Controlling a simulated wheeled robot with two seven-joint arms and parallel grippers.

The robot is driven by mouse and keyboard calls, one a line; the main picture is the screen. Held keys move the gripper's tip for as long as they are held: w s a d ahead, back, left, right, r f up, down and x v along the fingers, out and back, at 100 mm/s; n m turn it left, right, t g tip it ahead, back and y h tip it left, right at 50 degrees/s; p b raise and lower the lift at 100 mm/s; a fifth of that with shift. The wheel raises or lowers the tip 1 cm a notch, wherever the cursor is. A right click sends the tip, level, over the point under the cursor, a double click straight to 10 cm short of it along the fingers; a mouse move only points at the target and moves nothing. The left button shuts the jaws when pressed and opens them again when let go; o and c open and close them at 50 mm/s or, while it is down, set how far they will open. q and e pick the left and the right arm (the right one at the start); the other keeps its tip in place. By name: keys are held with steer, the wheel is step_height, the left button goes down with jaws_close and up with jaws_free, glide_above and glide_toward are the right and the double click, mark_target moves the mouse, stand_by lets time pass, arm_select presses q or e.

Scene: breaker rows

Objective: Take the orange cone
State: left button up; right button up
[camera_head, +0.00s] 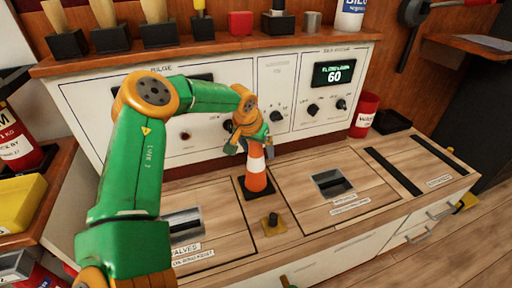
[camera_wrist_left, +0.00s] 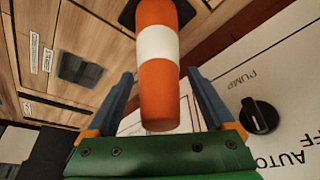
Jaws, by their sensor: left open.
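The orange cone (camera_head: 257,180) has a white band and a dark square base, and stands upright on the wooden counter near the back panel. It also shows in the left wrist view (camera_wrist_left: 158,92), its rounded tip toward my gripper and its base at the top edge. My left gripper (camera_head: 243,146) is at the cone's upper part, hiding its tip in the head view. In the left wrist view, its two fingers (camera_wrist_left: 161,75) are open on either side of the cone, with visible gaps. My right gripper does not show.
The control panel (camera_head: 284,138) with knobs and a display stands close behind the cone. A recessed handle (camera_head: 332,183) lies to the right. A red cup (camera_head: 365,115) stands farther right.

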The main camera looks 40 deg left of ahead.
arm_select(q)
jaws_close()
stand_by(0.3)
steer(key=shift+r, duration=0.1)
